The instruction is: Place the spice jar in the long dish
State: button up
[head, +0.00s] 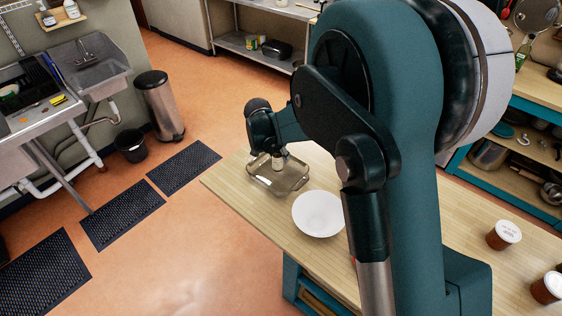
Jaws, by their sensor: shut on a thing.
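The long dish (297,183) is a clear, brownish glass dish near the far left end of the wooden table. My gripper (279,153) is over the far part of this dish, pointing down. It is shut on a small pale thing, which looks like the spice jar (280,161). The jar is small in the view and partly covered by the gripper. It shows above or inside the dish; I cannot tell whether it touches the bottom.
Two brown jars with white lids, one (503,236) and another (547,288), stand at the right. My arm hides the middle of the table.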

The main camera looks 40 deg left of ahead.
aim_at(281, 161)
jog(key=shift+f, duration=1.85)
jog(key=shift+f, duration=0.2)
jog(key=o, duration=1)
jog(key=shift+r, duration=0.3)
jog(key=shift+v, duration=6)
jog(key=shift+d, duration=0.15)
